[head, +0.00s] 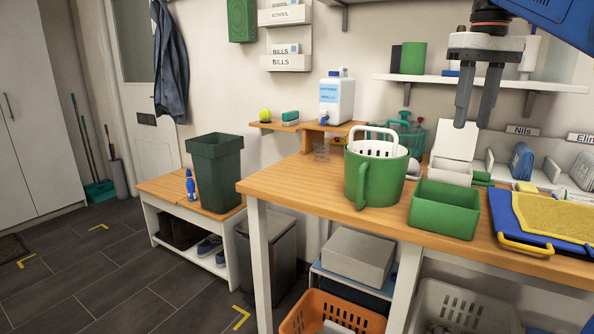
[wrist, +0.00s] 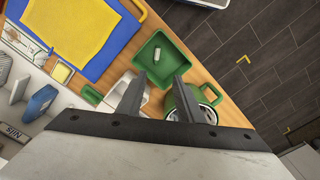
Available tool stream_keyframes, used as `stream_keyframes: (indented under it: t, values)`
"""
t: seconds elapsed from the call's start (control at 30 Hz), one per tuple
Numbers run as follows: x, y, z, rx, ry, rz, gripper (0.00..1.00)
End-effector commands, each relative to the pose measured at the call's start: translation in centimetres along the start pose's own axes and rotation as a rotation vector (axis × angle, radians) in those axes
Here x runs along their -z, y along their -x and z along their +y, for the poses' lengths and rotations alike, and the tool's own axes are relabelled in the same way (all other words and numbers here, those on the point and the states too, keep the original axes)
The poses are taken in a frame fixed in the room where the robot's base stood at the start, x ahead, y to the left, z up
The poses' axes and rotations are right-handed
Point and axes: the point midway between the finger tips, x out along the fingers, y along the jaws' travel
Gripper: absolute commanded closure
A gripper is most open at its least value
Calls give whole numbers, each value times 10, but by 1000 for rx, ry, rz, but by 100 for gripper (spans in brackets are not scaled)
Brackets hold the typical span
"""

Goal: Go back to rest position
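My gripper (head: 476,122) hangs in the upper right of the head view, pointing down, high above the wooden worktop (head: 300,190). Its two dark fingers are apart with nothing between them. In the wrist view my gripper (wrist: 160,80) also shows two separated fingers, with the worktop far below.
A blue board (head: 508,236) with a yellow cloth (head: 552,220) lies at the worktop's right. A wall shelf (head: 480,82) is behind my gripper. A dark green bin (head: 216,175) stands on a low bench. Floor (head: 110,260) at the left is clear.

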Motion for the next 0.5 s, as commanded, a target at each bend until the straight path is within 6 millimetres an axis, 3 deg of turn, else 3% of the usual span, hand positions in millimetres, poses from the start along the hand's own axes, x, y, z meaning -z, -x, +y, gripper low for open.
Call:
stream_keyframes:
  t: [0.27, 0.5]
  values:
    - [-41, -74, -33, -17, -7, 92, 67]
    - [-82, -154, -59, -24, -17, 179, 67]
